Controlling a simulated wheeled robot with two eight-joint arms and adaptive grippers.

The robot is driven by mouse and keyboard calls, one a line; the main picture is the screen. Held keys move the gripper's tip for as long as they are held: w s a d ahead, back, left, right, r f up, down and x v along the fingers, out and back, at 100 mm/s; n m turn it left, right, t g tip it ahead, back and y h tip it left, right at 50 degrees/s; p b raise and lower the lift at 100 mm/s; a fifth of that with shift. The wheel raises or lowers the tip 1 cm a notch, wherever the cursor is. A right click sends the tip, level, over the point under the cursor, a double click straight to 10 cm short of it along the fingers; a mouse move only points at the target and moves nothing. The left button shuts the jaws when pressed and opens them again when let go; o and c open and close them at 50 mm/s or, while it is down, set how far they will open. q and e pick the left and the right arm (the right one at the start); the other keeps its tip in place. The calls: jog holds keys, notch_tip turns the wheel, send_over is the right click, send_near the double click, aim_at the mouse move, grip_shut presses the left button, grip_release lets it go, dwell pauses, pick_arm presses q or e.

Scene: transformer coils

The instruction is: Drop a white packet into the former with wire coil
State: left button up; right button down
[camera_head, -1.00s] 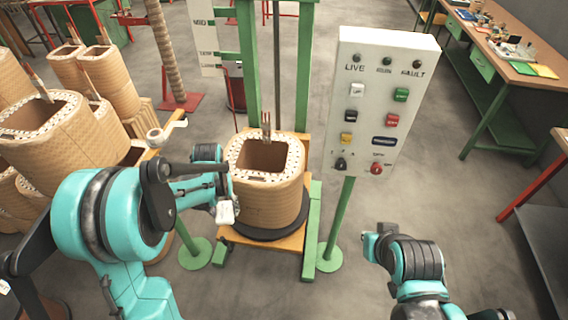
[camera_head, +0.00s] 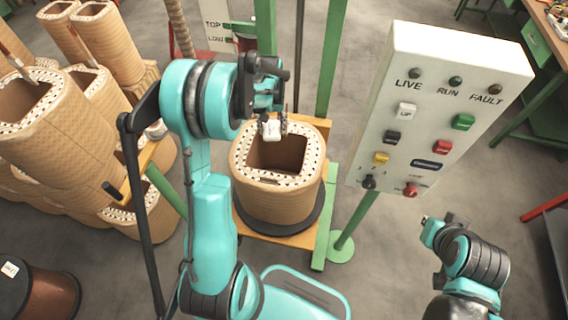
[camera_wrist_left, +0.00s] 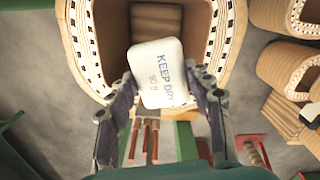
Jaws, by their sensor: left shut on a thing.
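The wire coil former (camera_head: 265,190) is a tan wrapped, hollow block with a dotted white rim, standing on a black disc in the middle of the head view. Its square opening also shows behind the packet in the left wrist view, where the former's rim (camera_wrist_left: 228,35) curves around it. My left gripper (camera_head: 272,130) is shut on a white packet (camera_wrist_left: 160,75) printed "KEEP DRY". The packet hangs above the far side of the former's opening. My right arm is at the lower right of the head view; its fingertips cannot be made out.
A control panel (camera_head: 440,110) on a green post stands right of the former. Several other tan formers (camera_head: 75,130) are stacked at the left. A green frame (camera_head: 332,60) rises behind the former. Copper leads (camera_wrist_left: 150,140) show below the packet in the wrist view.

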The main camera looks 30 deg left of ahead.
pick_arm(q)
jog(key=shift+s+f+b, duration=0.1)
jog(key=shift+f+b, duration=0.4)
jog(key=shift+f, duration=0.2)
notch_tip(320, 180, down, 4)
jog(key=b, duration=0.2)
jog(key=shift+f+b, duration=0.2)
jog(key=shift+b, duration=0.2)
jog(key=o, duration=1.2)
notch_tip(320, 180, up, 12)
jog(key=shift+d, duration=0.1)
